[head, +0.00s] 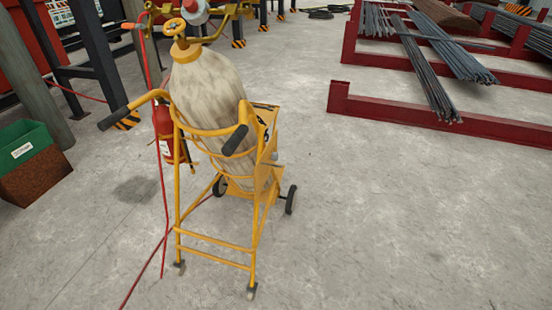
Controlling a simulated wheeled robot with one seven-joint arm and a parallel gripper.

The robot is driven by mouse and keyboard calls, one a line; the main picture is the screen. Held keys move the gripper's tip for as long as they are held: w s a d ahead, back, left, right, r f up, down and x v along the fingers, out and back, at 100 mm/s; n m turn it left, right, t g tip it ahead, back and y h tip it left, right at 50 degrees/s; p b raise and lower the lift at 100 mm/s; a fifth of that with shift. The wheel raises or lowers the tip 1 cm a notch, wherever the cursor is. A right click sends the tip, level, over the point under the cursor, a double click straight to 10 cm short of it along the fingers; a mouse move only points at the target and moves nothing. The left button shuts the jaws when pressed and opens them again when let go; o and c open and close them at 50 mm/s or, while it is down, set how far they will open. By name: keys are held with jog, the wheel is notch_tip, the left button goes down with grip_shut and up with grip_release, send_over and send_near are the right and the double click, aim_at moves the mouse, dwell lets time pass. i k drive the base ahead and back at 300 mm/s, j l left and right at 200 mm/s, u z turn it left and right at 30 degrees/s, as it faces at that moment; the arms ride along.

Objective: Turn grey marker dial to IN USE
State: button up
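I cannot clearly make out the grey marker dial in the head view. A pale gas cylinder (208,92) stands in a yellow wheeled trolley (215,246). A round grey-white part with a red rim (195,10) is beside the valve, cut off by the top edge. I cannot tell whether it is the dial, and no IN USE lettering is readable. My gripper is not in view.
Red hoses (162,215) run down to the floor at the trolley's left. A red extinguisher (165,125) is behind it. A green bin (25,146) stands at the left. Red racks with rebar bundles (440,50) fill the upper right. The floor (400,220) at front right is clear.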

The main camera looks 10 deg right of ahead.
aim_at(275, 155)
jog(key=i+l+z, duration=0.1)
jog(key=i+z, duration=0.25)
jog(key=i, duration=1.25)
